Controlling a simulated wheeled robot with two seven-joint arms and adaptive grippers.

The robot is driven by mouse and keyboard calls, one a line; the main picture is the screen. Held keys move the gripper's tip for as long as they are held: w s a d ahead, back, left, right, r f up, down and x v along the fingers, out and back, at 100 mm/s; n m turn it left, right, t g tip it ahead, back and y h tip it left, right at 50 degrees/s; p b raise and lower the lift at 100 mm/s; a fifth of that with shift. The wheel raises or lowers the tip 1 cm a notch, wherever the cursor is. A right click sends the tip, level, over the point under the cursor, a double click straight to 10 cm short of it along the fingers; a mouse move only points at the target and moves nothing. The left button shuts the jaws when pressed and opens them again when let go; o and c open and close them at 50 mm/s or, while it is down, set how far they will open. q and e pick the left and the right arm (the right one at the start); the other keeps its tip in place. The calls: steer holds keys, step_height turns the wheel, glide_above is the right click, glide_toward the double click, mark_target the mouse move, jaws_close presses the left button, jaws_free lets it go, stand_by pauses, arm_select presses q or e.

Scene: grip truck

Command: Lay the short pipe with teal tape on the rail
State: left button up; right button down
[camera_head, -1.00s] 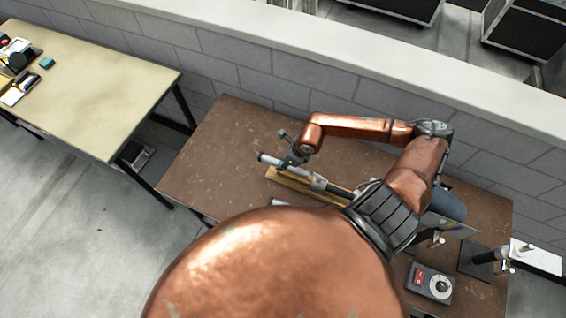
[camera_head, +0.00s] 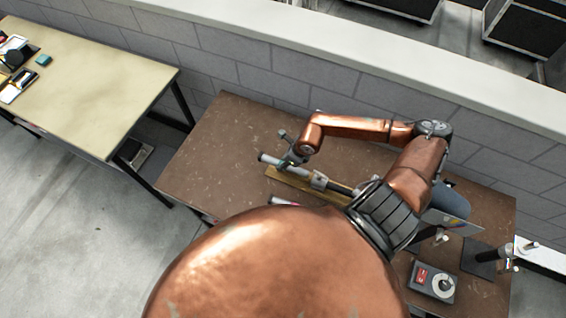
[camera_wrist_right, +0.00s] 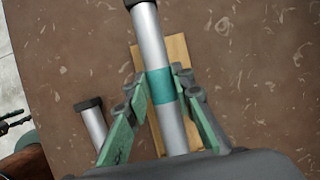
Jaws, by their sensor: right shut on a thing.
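The pipe with teal tape (camera_wrist_right: 149,38) is silver with a dark end cap. In the right wrist view it lies between the fingers of my right gripper (camera_wrist_right: 162,86), which is shut on it at the teal band. The pipe also shows in the head view (camera_head: 270,160), running down to the right. The wooden rail (camera_head: 285,178) lies on the brown table, and in the right wrist view (camera_wrist_right: 180,50) it is beneath the pipe, roughly lined up with it. I cannot tell whether pipe and rail touch. My left gripper is not in view.
A second silver pipe (camera_wrist_right: 96,124) with a dark cap lies left of the rail. A grey device with a dial (camera_head: 433,282) is on the brown table (camera_head: 225,150) at the right. A block wall (camera_head: 240,75) runs behind. The table's left part is clear.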

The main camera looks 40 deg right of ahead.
steer(key=shift+f, duration=0.15)
steer(key=shift+f+b, duration=0.45)
steer(key=shift+b, duration=0.1)
steer(key=shift+f+b, duration=0.4)
steer(key=shift+f, duration=0.1)
stand_by(0.9)
steer(key=c, duration=1.6)
jaws_free()
steer(key=v, duration=1.2)
steer(key=shift+s, duration=0.1)
